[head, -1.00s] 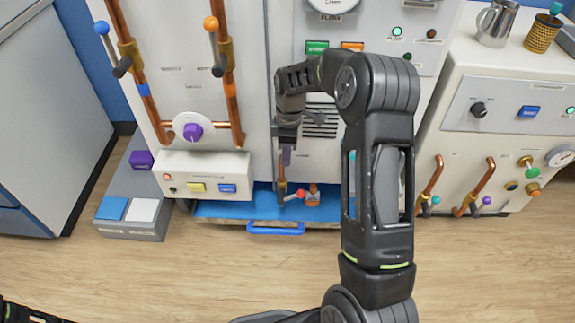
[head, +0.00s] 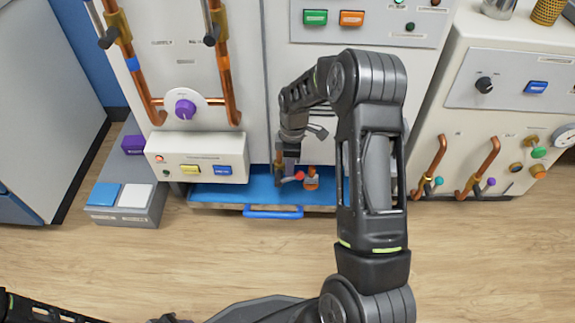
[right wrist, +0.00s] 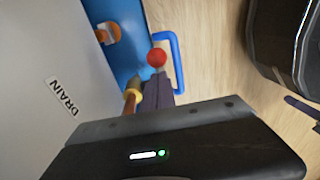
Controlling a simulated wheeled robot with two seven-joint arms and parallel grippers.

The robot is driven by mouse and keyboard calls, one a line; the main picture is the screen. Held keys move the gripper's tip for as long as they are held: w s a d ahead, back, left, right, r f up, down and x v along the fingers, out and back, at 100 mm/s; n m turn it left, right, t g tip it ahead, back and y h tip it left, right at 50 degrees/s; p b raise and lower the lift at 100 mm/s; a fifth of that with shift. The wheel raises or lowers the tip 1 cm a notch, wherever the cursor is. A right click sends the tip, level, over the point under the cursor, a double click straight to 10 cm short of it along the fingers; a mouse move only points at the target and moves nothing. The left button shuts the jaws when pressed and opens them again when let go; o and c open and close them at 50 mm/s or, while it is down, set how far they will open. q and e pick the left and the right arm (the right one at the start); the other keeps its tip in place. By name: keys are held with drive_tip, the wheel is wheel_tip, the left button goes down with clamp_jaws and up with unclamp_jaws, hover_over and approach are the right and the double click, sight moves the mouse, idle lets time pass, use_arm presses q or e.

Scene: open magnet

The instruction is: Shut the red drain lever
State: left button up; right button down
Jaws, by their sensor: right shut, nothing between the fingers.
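The red-knobbed drain lever (head: 299,176) points to the right from a copper pipe low on the middle machine, above a blue tray. In the right wrist view its red ball (right wrist: 157,57) shows just beyond my fingertips, with the brass and copper pipe (right wrist: 131,98) beside them. The printed word DRAIN (right wrist: 62,97) is on the panel. My right gripper (head: 288,172) is shut and empty, pointing down beside the lever; its purple fingers also show in the wrist view (right wrist: 158,92). I cannot tell whether they touch the lever. My left gripper is not visible.
The blue tray (head: 230,194) with a blue handle (head: 273,211) lies under the lever. A control box (head: 205,150) is to the left. The wooden floor in front is clear.

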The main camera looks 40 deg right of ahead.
sight(297, 172)
drive_tip(key=shift+s+d+f+t+y, duration=0.2)
drive_tip(key=shift+s+d+t+y, duration=0.1)
drive_tip(key=shift+y, duration=0.1)
idle(0.5)
drive_tip(key=shift+d, duration=0.1)
drive_tip(key=shift+s+d+f, duration=0.7)
drive_tip(key=shift+d+f, duration=0.2)
drive_tip(key=shift+f, duration=0.15)
drive_tip(key=shift+s+d+f, duration=0.1)
drive_tip(key=shift+s+f, duration=0.1)
drive_tip(key=shift+f, duration=0.05)
drive_tip(key=shift+s+f, duration=0.15)
drive_tip(key=shift+f, duration=0.05)
drive_tip(key=shift+w+a+r+p, duration=0.3)
drive_tip(key=shift+w+a, duration=0.2)
drive_tip(key=shift+a, duration=0.15)
drive_tip(key=shift+w+r, duration=0.1)
drive_tip(key=shift+w, duration=0.1)
